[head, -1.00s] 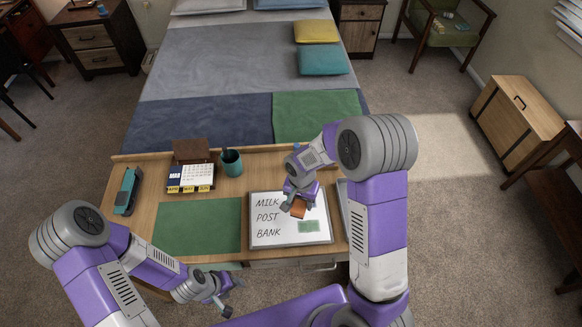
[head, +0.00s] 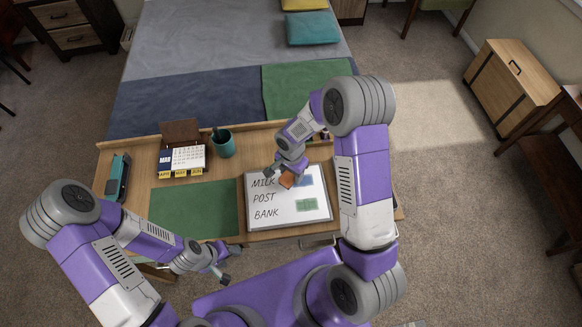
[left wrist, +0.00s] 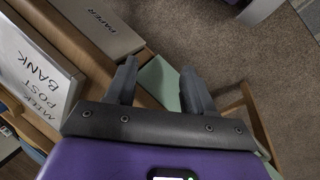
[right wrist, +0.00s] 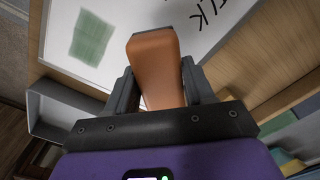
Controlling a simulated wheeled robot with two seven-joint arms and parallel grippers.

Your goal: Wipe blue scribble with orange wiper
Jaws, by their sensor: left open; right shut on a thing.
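The whiteboard (head: 280,226) lies on the desk with the words MILK, POST and BANK. A blue scribble (head: 306,180) is at its upper right, partly covered by my right gripper. A green scribble (head: 306,204) is below it and also shows in the right wrist view (right wrist: 91,38). My right gripper (head: 285,174) is shut on the orange wiper (right wrist: 153,62), at the board's upper part beside MILK. The wiper shows in the head view too (head: 287,181); I cannot tell whether it touches the board. My left gripper (left wrist: 158,82) is open and empty near the desk's front edge.
A green blotter (head: 195,209) lies left of the board. A grey tray (right wrist: 62,112) is beside the board. A surface marked PAPER (left wrist: 96,22) is at the desk front.

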